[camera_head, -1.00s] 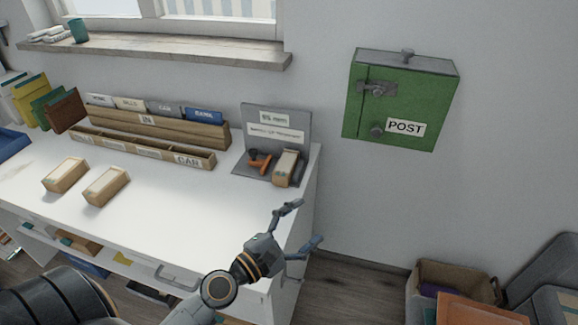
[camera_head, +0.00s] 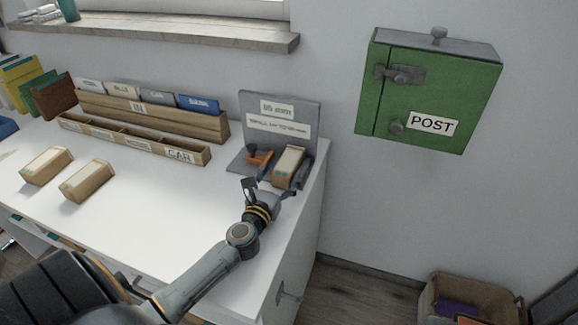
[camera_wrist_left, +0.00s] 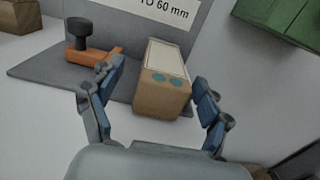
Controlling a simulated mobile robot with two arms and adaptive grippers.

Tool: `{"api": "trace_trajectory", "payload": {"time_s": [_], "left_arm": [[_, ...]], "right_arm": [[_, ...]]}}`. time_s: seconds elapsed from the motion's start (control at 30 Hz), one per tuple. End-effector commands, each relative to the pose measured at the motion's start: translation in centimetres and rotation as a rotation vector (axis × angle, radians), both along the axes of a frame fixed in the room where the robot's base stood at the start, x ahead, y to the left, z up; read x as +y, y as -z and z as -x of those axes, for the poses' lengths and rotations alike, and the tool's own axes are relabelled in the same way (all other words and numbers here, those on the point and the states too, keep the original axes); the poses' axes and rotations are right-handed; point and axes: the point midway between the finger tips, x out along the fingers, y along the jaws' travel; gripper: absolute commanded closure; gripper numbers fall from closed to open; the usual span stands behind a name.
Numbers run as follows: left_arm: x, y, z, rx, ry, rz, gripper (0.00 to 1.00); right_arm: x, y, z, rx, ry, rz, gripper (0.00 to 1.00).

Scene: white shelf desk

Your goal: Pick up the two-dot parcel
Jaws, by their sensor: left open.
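The two-dot parcel (camera_wrist_left: 163,82) is a brown box with a pale top and two teal dots on its near end, seen in the left wrist view. It lies on the grey gauge stand at the desk's right end, and in the head view the parcel (camera_head: 289,164) shows just beyond my left gripper (camera_head: 268,187). In the left wrist view the fingers of my left gripper (camera_wrist_left: 155,103) are spread, one on each side of the parcel's near end. Nothing is between the fingertips except the parcel's near part; contact cannot be told. My right gripper is not in view.
An orange tool with a black knob (camera_wrist_left: 92,50) lies left of the parcel on the grey stand (camera_head: 279,121). Two other parcels (camera_head: 47,165) (camera_head: 87,180) lie on the desk at left. A wooden sorter (camera_head: 140,143) stands behind. A green post box (camera_head: 430,90) hangs on the wall.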

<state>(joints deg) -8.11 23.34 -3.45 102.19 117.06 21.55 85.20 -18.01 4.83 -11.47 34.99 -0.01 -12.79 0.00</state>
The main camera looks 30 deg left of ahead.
Motion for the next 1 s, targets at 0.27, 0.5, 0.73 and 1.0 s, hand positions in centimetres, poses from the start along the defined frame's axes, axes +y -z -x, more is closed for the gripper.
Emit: {"api": "trace_trajectory", "payload": {"time_s": [0.27,0.5,0.73,1.0], "left_arm": [[0.3,-0.5,-2.5,-0.002,0.0,-0.001,0.22],[0.8,-0.5,-5.6,-0.001,0.001,-0.002,0.22],[0.8,-0.5,-5.9,0.001,0.002,-0.002,0.22],[0.8,-0.5,-5.8,0.001,0.002,-0.001,0.67]], "right_arm": [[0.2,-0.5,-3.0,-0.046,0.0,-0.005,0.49],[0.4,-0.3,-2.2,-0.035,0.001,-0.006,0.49],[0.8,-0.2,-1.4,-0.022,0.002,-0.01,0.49],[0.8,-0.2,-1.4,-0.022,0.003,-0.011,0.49]]}}
